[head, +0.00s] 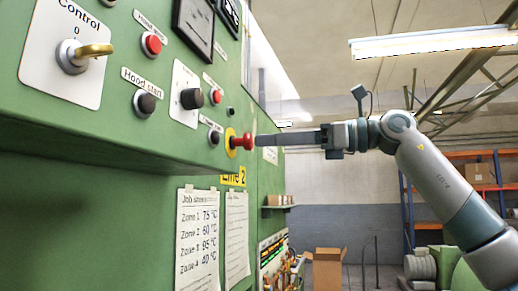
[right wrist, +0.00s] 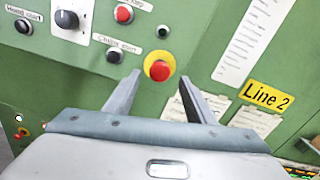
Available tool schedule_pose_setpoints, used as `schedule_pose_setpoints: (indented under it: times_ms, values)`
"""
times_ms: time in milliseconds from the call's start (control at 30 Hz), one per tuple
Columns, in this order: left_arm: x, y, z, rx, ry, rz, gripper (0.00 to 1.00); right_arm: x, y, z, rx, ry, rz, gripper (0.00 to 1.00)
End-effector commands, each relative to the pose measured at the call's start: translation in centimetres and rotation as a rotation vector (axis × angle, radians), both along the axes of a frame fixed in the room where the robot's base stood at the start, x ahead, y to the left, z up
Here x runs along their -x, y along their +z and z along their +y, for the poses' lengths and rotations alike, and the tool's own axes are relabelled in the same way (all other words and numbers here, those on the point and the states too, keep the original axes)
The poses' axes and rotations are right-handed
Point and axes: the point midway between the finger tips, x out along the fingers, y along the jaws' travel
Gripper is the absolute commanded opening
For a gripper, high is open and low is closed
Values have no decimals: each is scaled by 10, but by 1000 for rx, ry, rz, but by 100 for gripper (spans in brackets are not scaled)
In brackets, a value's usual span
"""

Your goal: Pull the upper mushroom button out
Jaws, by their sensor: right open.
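The red mushroom button (head: 242,142) stands out from a yellow ring on the green panel, above the "Line 2" label. In the right wrist view the red mushroom button (right wrist: 159,68) sits between and just beyond the two fingertips. My right gripper (head: 262,140) reaches in from the right, level with the button, its fingertips close to the red head. My right gripper (right wrist: 158,77) is open, one finger on each side of the button in the picture. I cannot tell whether a finger touches it. My left gripper is in neither view.
The green panel carries a Control switch (head: 88,50), a red button (head: 151,43), a black Hood start button (head: 144,103) and a black knob (head: 191,98). Paper sheets (head: 197,236) hang below. A box (head: 327,268) and shelving stand behind; the air right of the panel is mostly free.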

Motion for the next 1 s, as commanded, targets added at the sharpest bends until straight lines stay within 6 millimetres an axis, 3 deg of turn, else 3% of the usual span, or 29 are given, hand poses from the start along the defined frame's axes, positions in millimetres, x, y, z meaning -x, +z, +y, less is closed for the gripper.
schedule_pose_setpoints:
  times_ms: [200,500,700,1000]
  values:
    - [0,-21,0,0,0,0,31,14,-3,-44,-3,-2,-1,50]
    - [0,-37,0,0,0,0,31,31,-2,-98,-3,-3,0,50]
    - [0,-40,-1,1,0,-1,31,38,-1,-117,-3,-2,0,50]
    - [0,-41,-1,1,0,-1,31,39,0,-122,-2,-1,-1,50]
